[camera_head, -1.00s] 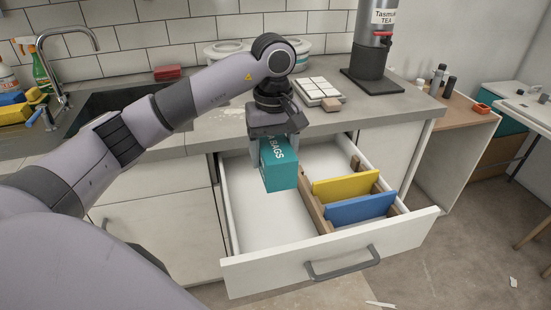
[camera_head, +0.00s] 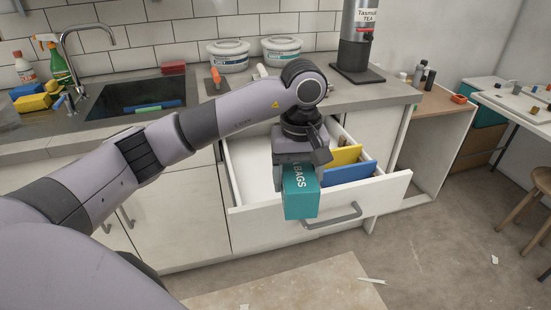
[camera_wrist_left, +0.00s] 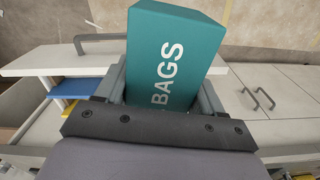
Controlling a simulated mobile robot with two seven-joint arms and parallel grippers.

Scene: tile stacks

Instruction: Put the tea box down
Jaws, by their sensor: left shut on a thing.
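The tea box is a teal box (camera_head: 300,193) with white lettering ending in "BAGS". My left gripper (camera_head: 303,176) is shut on it and holds it in the air, in front of the open drawer in the head view. In the left wrist view the teal box (camera_wrist_left: 172,58) sits between the two fingers (camera_wrist_left: 160,92), its far end sticking out past them. The open drawer (camera_head: 250,222) has a white front and a grey handle; the box and gripper hide part of its inside. My right gripper is not in view.
A yellow divider (camera_head: 346,154) and a blue divider (camera_head: 349,172) stand in the drawer's right part. Two white tubs (camera_head: 229,56) and a tea dispenser (camera_head: 357,40) stand on the counter (camera_head: 205,112). A sink (camera_head: 135,97) is at left. The floor (camera_head: 420,255) in front is mostly clear.

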